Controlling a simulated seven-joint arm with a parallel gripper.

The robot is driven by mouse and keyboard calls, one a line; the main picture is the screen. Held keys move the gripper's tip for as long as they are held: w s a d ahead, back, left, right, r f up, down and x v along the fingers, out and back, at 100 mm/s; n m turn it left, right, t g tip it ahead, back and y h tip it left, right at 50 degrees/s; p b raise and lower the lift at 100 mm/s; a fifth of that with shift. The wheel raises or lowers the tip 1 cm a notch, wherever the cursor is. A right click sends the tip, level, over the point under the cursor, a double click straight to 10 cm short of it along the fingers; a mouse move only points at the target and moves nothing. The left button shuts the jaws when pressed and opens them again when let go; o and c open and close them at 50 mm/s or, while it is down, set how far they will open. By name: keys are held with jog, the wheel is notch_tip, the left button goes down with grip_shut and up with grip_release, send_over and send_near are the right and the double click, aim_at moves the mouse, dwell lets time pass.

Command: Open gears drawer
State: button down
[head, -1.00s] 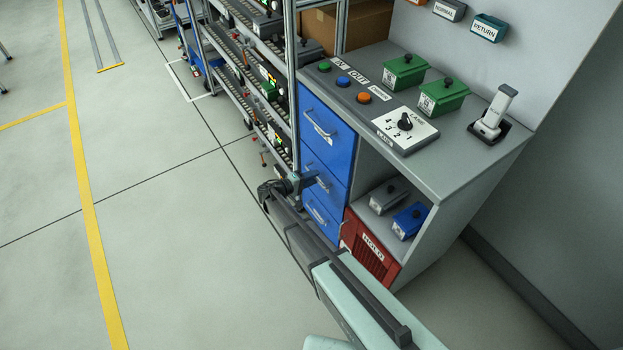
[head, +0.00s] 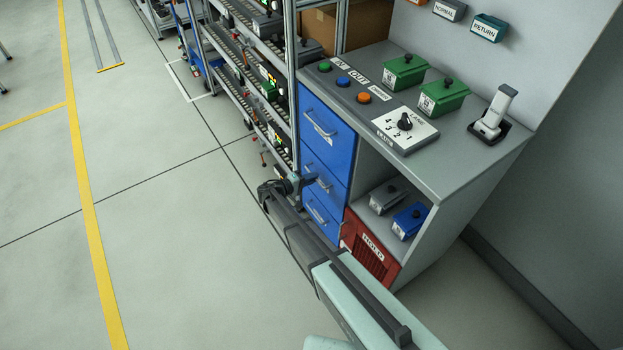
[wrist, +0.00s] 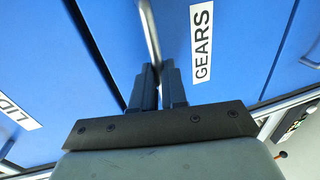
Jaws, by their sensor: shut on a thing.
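The gears drawer is the middle of three blue drawers in the cabinet, and its front (head: 336,179) looks about flush with the others. In the wrist view its blue front (wrist: 240,55) carries a white GEARS label (wrist: 202,46). Its metal bar handle (wrist: 150,32) runs down between my fingers. My gripper (wrist: 157,80) is shut on this handle. In the head view my gripper (head: 308,180) reaches the middle drawer from the left, and the fingertips are small and partly hidden by my wrist.
Blue drawers sit above (head: 327,128) and below (head: 320,217). A red HOLD bin (head: 367,256) is at the lower right, near my arm. A shelf rack (head: 245,75) stands behind on the left. The floor (head: 170,240) left of the cabinet is clear.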

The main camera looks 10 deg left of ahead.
jog(key=f+v, duration=0.2)
jog(key=v, duration=1)
jog(key=f+v, duration=0.3)
jog(key=v, duration=0.9)
jog(key=shift+v, duration=0.85)
jog(key=shift+f, duration=0.2)
jog(key=c, duration=1.2)
grip_release()
jog(key=shift+s+a, duration=0.1)
jog(key=v, duration=1.3)
jog(key=shift+s+a, duration=0.25)
